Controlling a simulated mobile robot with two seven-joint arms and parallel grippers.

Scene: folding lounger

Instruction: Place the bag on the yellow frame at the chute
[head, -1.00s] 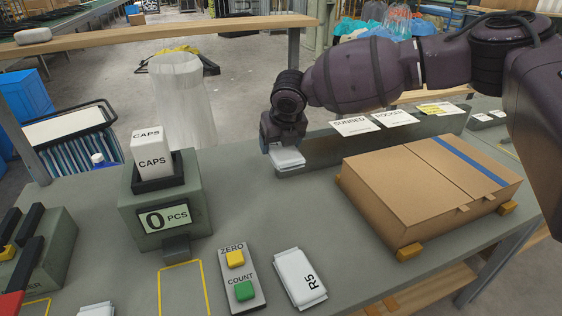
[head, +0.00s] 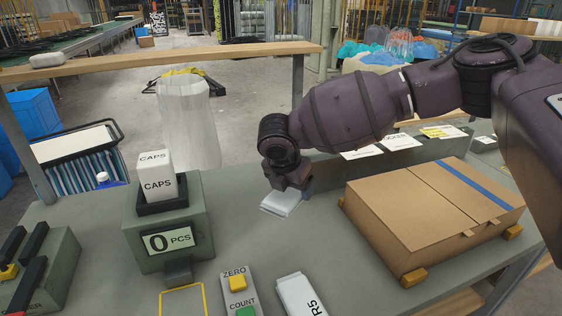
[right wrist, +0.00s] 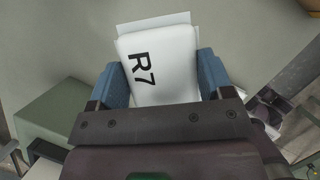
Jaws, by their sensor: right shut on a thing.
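A white bag marked R7 (right wrist: 150,68) is between the blue fingers of my right gripper (right wrist: 165,80) in the right wrist view. In the head view my right gripper (head: 287,184) is shut on this white bag (head: 280,203), over the middle of the bench. The yellow frame (head: 183,288) is drawn on the bench at the bottom of the head view, partly cut off. It lies in front of the small grey chute (head: 178,273) of the counter (head: 168,238), left of and nearer than the held bag. The counter reads 0 PCS. My left gripper is not in view.
Right of the frame lie a button panel (head: 238,290) and another white bag marked R5 (head: 300,296). A cardboard box (head: 435,215) stands at the right. A lever device (head: 35,260) stands at the left. Bare bench lies between counter and box.

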